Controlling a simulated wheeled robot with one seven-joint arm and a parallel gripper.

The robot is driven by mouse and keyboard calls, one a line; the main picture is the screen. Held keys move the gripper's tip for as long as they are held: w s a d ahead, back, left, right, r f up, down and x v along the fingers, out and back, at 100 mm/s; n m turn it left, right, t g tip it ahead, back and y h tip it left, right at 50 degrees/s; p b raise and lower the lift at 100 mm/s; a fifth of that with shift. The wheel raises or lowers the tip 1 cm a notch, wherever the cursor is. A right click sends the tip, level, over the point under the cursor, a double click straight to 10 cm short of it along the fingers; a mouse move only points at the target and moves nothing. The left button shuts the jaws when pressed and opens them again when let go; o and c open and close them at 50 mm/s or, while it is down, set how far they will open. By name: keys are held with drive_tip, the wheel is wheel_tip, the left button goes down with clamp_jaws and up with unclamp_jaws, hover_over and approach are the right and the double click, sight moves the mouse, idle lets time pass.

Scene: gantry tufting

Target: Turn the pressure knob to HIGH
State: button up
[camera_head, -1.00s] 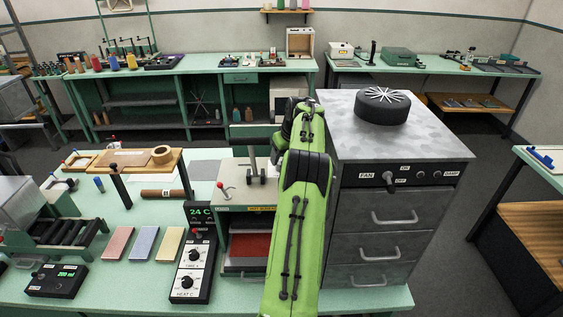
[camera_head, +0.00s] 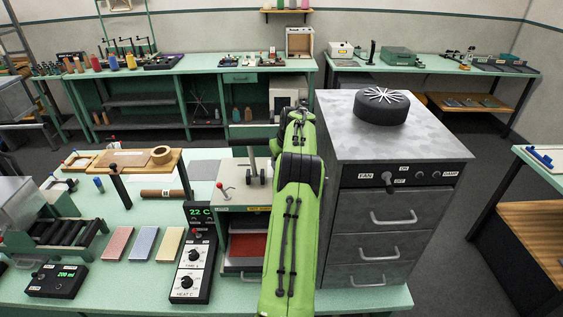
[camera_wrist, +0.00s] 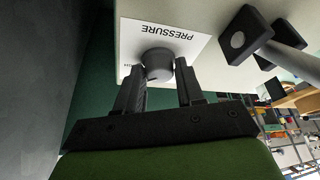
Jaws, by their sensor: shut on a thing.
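The pressure knob (camera_wrist: 158,62) is a dark round knob beside a white label reading PRESSURE (camera_wrist: 168,36), upside down in the wrist view. My gripper (camera_wrist: 160,76) has one finger on each side of the knob and is shut on it. The fingers and my gripper's palm hide part of the label's edge, so the knob's setting and the HIGH mark cannot be read. In the head view my green arm reaches to the press-like machine (camera_head: 230,197), and the gripper and knob are hidden behind the arm.
A grey metal cabinet (camera_head: 350,130) stands close to the right of my arm. A heat controller (camera_head: 192,270) with dials stands to the left. In the wrist view a dark block on a metal rod (camera_wrist: 243,35) is right of the knob.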

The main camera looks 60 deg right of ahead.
drive_tip(key=shift+a+m+h, duration=0.1)
drive_tip(key=shift+m+h, duration=0.2)
drive_tip(key=shift+m, duration=0.8)
drive_tip(key=shift+g, duration=0.3)
drive_tip(key=o, duration=1)
drive_tip(key=v, duration=1.5)
drive_tip(key=shift+s+r, duration=0.15)
drive_tip(key=shift+r, duration=0.15)
